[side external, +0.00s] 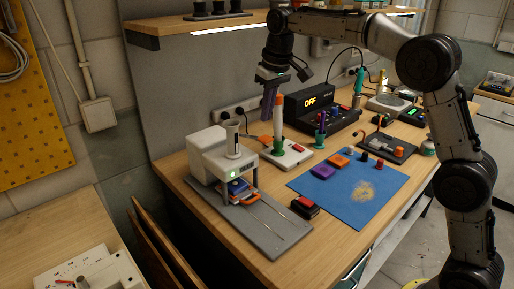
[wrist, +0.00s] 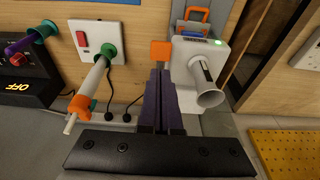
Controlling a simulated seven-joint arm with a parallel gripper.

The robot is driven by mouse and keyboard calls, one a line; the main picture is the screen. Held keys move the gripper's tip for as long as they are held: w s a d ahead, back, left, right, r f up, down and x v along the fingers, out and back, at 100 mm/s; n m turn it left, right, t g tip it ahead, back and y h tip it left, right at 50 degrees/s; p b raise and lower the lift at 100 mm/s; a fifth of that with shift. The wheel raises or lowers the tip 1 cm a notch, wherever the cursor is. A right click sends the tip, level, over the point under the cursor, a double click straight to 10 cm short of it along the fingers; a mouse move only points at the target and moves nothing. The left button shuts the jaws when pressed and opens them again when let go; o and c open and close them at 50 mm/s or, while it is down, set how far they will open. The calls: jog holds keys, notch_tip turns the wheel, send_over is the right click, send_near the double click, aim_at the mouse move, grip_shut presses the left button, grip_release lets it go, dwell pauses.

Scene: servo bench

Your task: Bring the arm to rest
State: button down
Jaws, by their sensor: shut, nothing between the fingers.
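My gripper (side external: 268,108) hangs from my raised arm, fingers pointing down, in the air above the back of the bench. It is left of the dark box with the lit OFF display (side external: 309,103). In the wrist view its two dark purple fingers (wrist: 160,75) are together with nothing between them. Below it stand a white machine (side external: 207,156) with a grey funnel-like tube on top and a green light, and an upright stick (side external: 278,125) with orange, white and green parts. Both also show in the wrist view, the machine (wrist: 193,58) right of the fingers and the stick (wrist: 90,82) left.
A blue mat (side external: 345,204) holds purple and orange blocks. A red-topped black box (side external: 305,207) sits by its left edge. A shelf (side external: 200,26) with dark cups runs along the wall, close to my arm. A grey plate (side external: 260,227) lies before the machine.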

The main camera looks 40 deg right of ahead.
jog(key=s+r+t, duration=0.1)
jog(key=s+r, duration=0.5)
jog(key=r, duration=0.1)
jog(key=s+r+t, duration=0.2)
jog(key=s, duration=1.1)
jog(key=s+f, duration=1.5)
jog(key=s, duration=0.1)
jog(key=shift+s, duration=0.25)
